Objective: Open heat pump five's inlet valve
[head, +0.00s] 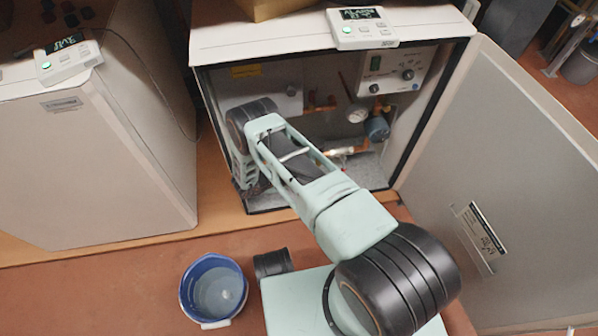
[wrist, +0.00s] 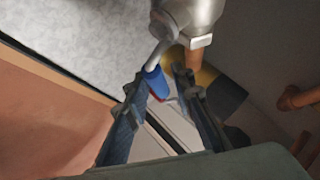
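The open heat pump cabinet (head: 215,128) stands in the middle of the head view, with my arm reaching into its left side. In the wrist view, a silver valve body (wrist: 188,18) with a copper pipe below it carries a thin lever with a blue grip (wrist: 156,82). My gripper (wrist: 161,78) is open, its dark fingers apart on either side of the blue grip. The grip appears close to the left fingertip; whether they touch cannot be told. In the head view, the gripper and this valve are hidden or too unclear behind my arm.
The open cabinet door (head: 505,180) is on the right. Inside are a pressure gauge (head: 357,114), a blue-grey pump (head: 377,128) and a control box (head: 392,72). A second, closed unit (head: 100,165) stands left. A blue bucket (head: 214,290) is on the floor.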

